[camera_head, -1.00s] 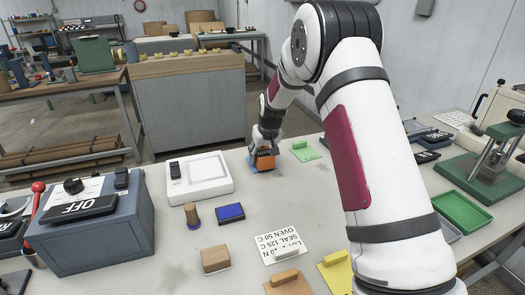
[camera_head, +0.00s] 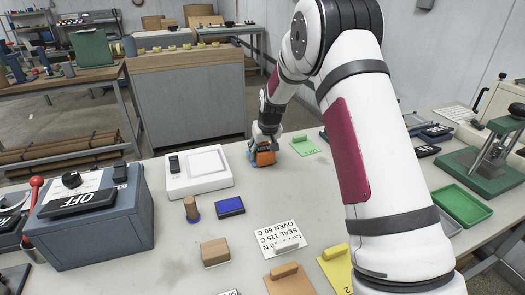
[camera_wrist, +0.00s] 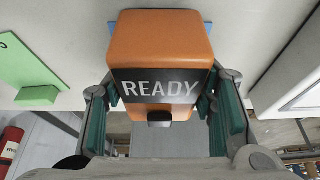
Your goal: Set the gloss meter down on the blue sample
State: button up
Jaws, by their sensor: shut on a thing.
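The gloss meter (camera_head: 265,157) is an orange block with a dark display. In the wrist view the gloss meter (camera_wrist: 160,45) shows the word READY and a small dark button. My gripper (camera_head: 264,146) is shut on it, with the green-padded fingers on either side of its body in the wrist view. The blue sample (camera_head: 251,157) shows as a small blue edge beside and under the meter; in the wrist view blue slivers of the sample (camera_wrist: 208,27) show past its far corners. Most of the sample is hidden. I cannot tell whether the meter touches it.
A green sample card (camera_head: 304,146) lies just right of the meter. A white instrument (camera_head: 199,172) stands to the left. A blue pad (camera_head: 230,206), a wooden block (camera_head: 215,252) and a printed card (camera_head: 280,238) lie nearer. A green tray (camera_head: 462,207) is at the right.

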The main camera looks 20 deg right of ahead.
jog(key=o, duration=1.5)
jog(key=s+a+f+p+v, duration=0.1)
jog(key=s+v, duration=0.1)
jog(key=v, duration=1)
jog(key=s+a+f+v, duration=0.1)
jog(key=s+a+v, duration=0.15)
jog(key=v, duration=0.95)
jog(key=s+a+r+p, duration=0.1)
jog(key=s, duration=1)
jog(key=s+a+r+p, duration=0.1)
jog(key=s+r, duration=0.1)
jog(key=s, duration=1)
jog(key=s+a+r+p, duration=0.1)
jog(key=s+r, duration=0.1)
jog(key=s, duration=1)
jog(key=shift+s+a+r, duration=0.15)
jog(key=shift+a+r, duration=0.1)
jog(key=shift+a, duration=0.05)
